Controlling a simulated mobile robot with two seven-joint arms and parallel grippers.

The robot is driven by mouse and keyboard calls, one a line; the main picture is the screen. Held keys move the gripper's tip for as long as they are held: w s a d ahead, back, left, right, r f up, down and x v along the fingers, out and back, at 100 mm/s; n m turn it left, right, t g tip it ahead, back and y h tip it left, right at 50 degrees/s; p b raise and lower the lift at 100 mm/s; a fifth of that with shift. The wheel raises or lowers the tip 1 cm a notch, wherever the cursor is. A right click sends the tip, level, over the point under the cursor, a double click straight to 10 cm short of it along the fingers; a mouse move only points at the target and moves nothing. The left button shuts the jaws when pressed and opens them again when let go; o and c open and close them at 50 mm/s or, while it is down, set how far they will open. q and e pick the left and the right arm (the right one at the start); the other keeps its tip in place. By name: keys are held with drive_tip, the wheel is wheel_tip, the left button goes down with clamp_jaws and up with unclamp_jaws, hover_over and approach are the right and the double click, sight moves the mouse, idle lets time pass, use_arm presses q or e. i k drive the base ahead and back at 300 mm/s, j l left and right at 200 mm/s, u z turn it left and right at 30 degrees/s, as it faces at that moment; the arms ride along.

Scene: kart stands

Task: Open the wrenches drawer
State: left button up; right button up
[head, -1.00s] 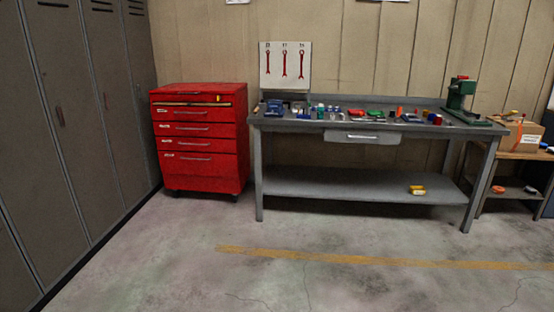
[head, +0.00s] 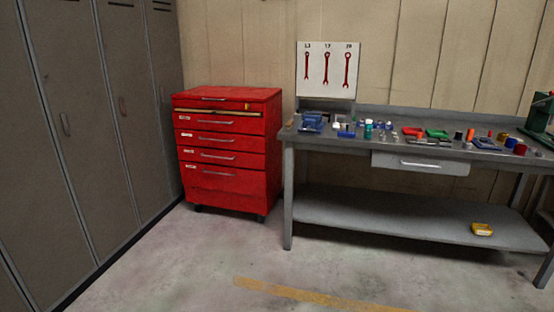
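A red tool cabinet (head: 229,150) on casters stands against the back wall, between the lockers and the workbench. It has several stacked drawers with silver handles and small white labels, too small to read. The upper drawer (head: 218,122) shows a dark gap along its top with a yellowish strip and a small yellow item at its right; I cannot tell how far it is out. The drawers below look shut. I cannot tell which drawer is the wrenches drawer. Neither of my grippers is in view.
Grey lockers (head: 75,130) line the left. A grey workbench (head: 420,222) stands right of the cabinet, with several small parts on top and a yellow item (head: 482,229) on its lower shelf. A wrench board (head: 327,69) hangs behind it. The floor (head: 190,270) ahead is clear.

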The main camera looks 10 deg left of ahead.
sight(227, 116)
drive_tip(key=i+u, duration=0.35)
drive_tip(key=i, duration=0.15)
drive_tip(key=i+u, duration=0.4)
drive_tip(key=i+j+u, duration=0.1)
drive_tip(key=i+u, duration=0.15)
drive_tip(key=i, duration=0.95)
drive_tip(key=i+j+z, duration=0.15)
drive_tip(key=i, duration=0.25)
drive_tip(key=i+j+z, duration=0.1)
drive_tip(key=i+j, duration=0.25)
